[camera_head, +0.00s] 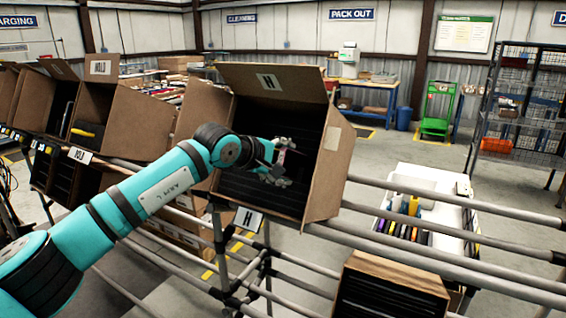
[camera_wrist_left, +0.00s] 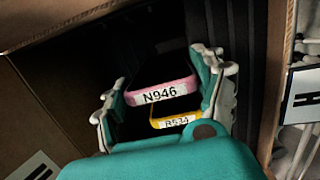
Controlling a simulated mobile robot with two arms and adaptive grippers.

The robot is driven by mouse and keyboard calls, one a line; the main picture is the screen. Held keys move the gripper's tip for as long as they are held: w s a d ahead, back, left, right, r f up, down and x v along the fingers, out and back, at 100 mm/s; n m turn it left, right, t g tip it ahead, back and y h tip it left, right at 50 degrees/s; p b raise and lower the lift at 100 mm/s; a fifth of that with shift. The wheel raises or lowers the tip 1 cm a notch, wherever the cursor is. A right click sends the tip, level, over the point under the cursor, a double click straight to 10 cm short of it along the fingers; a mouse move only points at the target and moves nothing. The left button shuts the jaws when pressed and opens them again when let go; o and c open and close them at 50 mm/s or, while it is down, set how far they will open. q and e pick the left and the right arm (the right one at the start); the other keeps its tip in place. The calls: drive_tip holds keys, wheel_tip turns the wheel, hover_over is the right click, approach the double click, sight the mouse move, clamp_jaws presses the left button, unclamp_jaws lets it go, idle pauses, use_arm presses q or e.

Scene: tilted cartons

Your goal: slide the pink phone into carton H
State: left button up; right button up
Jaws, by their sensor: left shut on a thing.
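The pink phone (camera_wrist_left: 162,92), labelled N946, is between the fingers of my left gripper (camera_wrist_left: 162,88) in the left wrist view, with its labelled edge facing the camera. My left gripper (camera_head: 279,164) is shut on it. In the head view the gripper is at the open mouth of carton H (camera_head: 322,170), a tilted brown carton with a dark slotted inside and a raised top flap. A yellow phone (camera_wrist_left: 174,121), labelled R534, shows just below the pink one in the wrist view. The pink phone's far end is lost in the dark. My right gripper is out of view.
Other tilted cartons (camera_head: 122,115) stand to the left on the pipe rack (camera_head: 450,240). A lower carton (camera_head: 390,285) is at the front right. A white bin (camera_head: 440,185) with several coloured items stands behind the rails. Carton walls flank my gripper closely.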

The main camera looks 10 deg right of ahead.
use_arm(q)
drive_tip(key=shift+w+d, duration=0.1)
idle(0.3)
drive_tip(key=o, duration=1.4)
drive_tip(key=shift+o, duration=0.2)
drive_tip(key=shift+f, duration=0.1)
drive_tip(key=shift+s+a+b, duration=0.2)
drive_tip(key=shift+s+b, duration=0.05)
drive_tip(key=shift+b, duration=0.05)
drive_tip(key=b+v, duration=0.1)
drive_tip(key=v, duration=0.1)
drive_tip(key=b+v, duration=0.1)
drive_tip(key=v, duration=0.2)
drive_tip(key=shift+s+d+b, duration=0.2)
drive_tip(key=shift+d+b, duration=0.05)
drive_tip(key=shift+b, duration=0.1)
drive_tip(key=b+v, duration=0.1)
drive_tip(key=v, duration=0.2)
drive_tip(key=shift+s+r, duration=0.25)
drive_tip(key=shift+r, duration=0.1)
